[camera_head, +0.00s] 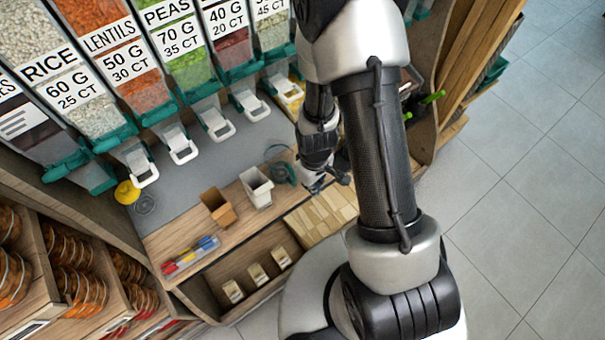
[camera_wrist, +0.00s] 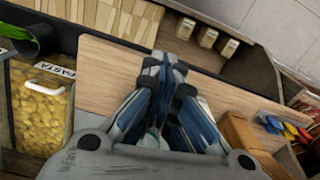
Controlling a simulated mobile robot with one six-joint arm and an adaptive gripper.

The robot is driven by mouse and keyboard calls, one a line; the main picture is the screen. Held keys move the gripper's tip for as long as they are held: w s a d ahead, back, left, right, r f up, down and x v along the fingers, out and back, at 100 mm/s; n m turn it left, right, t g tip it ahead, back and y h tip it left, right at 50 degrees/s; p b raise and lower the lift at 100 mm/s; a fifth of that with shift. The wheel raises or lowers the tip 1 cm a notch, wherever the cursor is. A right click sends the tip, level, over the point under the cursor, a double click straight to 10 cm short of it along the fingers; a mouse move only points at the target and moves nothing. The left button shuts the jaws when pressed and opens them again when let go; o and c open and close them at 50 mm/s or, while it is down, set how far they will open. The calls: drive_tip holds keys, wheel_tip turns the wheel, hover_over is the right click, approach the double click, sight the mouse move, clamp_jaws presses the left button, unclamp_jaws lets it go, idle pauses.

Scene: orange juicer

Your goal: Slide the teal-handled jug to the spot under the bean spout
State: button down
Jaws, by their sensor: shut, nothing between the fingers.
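What looks like the teal-handled jug (camera_head: 283,171) stands on the counter in the head view, clear and small, with a teal ring-shaped outline behind it. My gripper (camera_head: 328,183) is just to its right, with a small apparent gap; exact contact cannot be told. In the wrist view my gripper (camera_wrist: 168,75) is shut and empty over the wooden counter edge. A pale and teal bit shows behind the fingers there, too hidden to identify.
A white container (camera_head: 257,188) and a brown box (camera_head: 218,207) stand left of the jug. A pasta bin (camera_wrist: 40,105) is at the wrist view's left. The grey counter strip (camera_head: 205,160) below the spouts is mostly clear.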

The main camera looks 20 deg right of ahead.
sight(288, 180)
drive_tip(key=shift+w+a+f+b, duration=0.3)
drive_tip(key=shift+w+f, duration=0.3)
drive_tip(key=shift+f, duration=0.9)
drive_tip(key=shift+w+a+f+b, duration=0.25)
drive_tip(key=shift+w+f, duration=0.3)
drive_tip(key=shift+f, duration=0.9)
drive_tip(key=shift+w+a+f+b, duration=0.3)
drive_tip(key=shift+w+f, duration=0.3)
drive_tip(key=shift+f, duration=0.9)
drive_tip(key=w+a, duration=0.1)
drive_tip(key=w, duration=0.1)
drive_tip(key=w+a, duration=0.1)
drive_tip(key=w, duration=0.1)
drive_tip(key=w+a, duration=0.1)
drive_tip(key=w, duration=0.1)
drive_tip(key=shift+w+p, duration=0.2)
drive_tip(key=shift+p, duration=0.15)
drive_tip(key=shift+s, duration=0.1)
